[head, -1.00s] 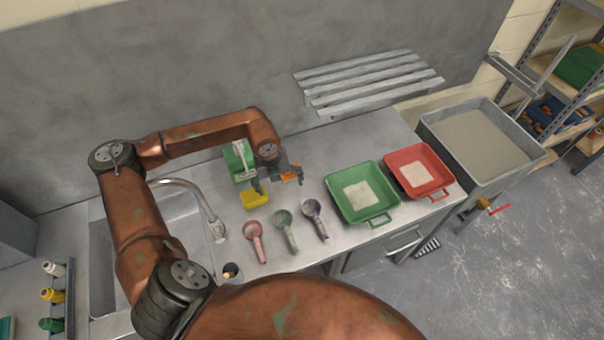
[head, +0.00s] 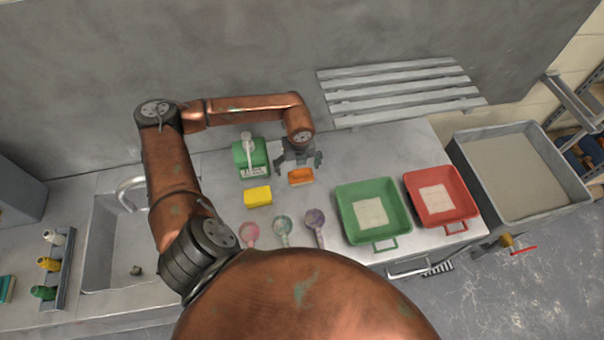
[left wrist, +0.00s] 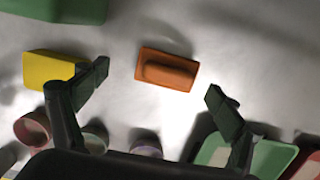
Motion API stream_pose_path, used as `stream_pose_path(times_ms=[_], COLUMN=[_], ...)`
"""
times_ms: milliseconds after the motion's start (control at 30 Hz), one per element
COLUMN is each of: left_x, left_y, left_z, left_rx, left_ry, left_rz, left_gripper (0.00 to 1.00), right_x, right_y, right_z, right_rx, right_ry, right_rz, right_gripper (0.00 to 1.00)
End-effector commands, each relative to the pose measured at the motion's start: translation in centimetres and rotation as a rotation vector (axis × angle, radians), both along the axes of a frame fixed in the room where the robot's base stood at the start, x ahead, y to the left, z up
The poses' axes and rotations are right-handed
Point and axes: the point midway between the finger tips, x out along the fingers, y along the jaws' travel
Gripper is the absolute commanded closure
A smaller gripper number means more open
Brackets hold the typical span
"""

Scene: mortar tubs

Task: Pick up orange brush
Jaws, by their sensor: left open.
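The orange brush (head: 301,176) lies on the steel counter, to the right of a yellow block (head: 258,196). In the left wrist view the brush (left wrist: 166,70) shows whole, with a raised ridge along its top. My left gripper (head: 302,163) is open, with its fingers spread, close to the brush in the head view. In the left wrist view its fingertips (left wrist: 156,82) are wide apart and the brush lies ahead of the gap, with nothing between the fingers. My right gripper is not in view.
A green container (head: 250,158) stands left of the brush. Several scoops, including a purple one (head: 315,222), lie in front. A green tub (head: 372,212) and a red tub (head: 441,198) stand to the right. A slatted rack (head: 400,90) is behind.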

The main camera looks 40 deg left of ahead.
Motion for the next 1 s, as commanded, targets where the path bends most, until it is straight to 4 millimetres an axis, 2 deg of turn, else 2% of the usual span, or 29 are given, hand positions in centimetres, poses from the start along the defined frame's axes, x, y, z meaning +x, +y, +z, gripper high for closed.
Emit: stream_pose_path(times_ms=[100,200,400,667,1000], left_x=[0.4,0.6,0.7,0.8,0.7], left_y=[-0.5,-0.6,-0.4,-0.3,-0.2], left_z=[-0.7,-1.9,-4.8,-5.3,-5.3], left_rx=[-0.003,-0.003,-0.002,-0.001,-0.001], left_ry=[0.000,0.000,0.002,-0.002,-0.002], left_rz=[-0.007,-0.009,-0.007,-0.006,-0.005], left_gripper=[0.13,0.13,0.13,0.13,0.36], right_x=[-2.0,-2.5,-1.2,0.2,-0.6], right_y=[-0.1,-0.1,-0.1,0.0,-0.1], right_z=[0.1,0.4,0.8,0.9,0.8], right_rx=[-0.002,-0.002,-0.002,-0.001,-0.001], right_ry=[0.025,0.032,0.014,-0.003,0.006], right_rz=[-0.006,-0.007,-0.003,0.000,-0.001], right_gripper=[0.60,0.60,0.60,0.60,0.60])
